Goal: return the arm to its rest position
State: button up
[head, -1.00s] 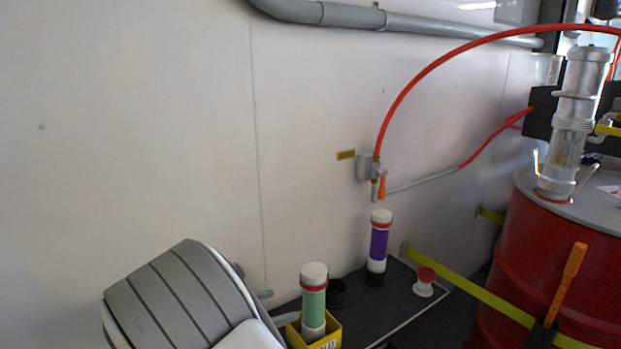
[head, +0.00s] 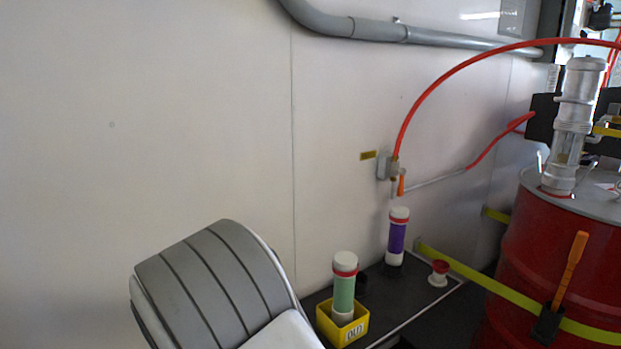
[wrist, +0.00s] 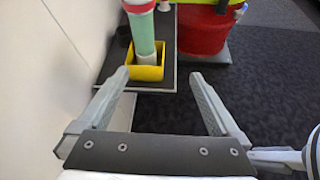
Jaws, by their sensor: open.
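My gripper (wrist: 160,88) is open and empty in the wrist view, its two fingers spread wide. Beyond the fingertips, the green cartridge (wrist: 142,35) with a red band stands upright in the yellow box (wrist: 148,72). My gripper is apart from both. In the head view, part of my arm (head: 215,285) shows at the lower left, and the gripper itself is not seen there. The green cartridge (head: 344,290) stands in the yellow box (head: 327,325) marked OLD, just right of my arm.
A purple cartridge (head: 397,240) stands upright on the dark shelf (head: 405,315), near a red-topped white piece (head: 438,274). A red drum (head: 540,260) with a yellow strap stands at right. The white wall (head: 200,120) is close on the left. Dark floor (wrist: 270,80) is open at right.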

jog(key=s+d+r+m+g+y, duration=0.2)
jog(key=s+d+r+m+g, duration=0.25)
jog(key=d+m, duration=0.4)
jog(key=s+d+r+m+t+y, duration=0.1)
jog(key=s+d+r+m+y, duration=0.35)
jog(key=s+m, duration=0.45)
jog(key=s+d+r+m+t+y, duration=0.1)
jog(key=s+d+r+m+y, duration=0.35)
jog(key=s, duration=0.75)
notch_tip(320, 180, up, 20)
jog(key=d+m+h+p, duration=0.1)
jog(key=m+p, duration=0.1)
jog(key=p, duration=1.6)
jog(key=shift+d+f+m+p, duration=0.2)
jog(key=shift+d+m+p, duration=0.1)
jog(key=shift+d+p, duration=0.1)
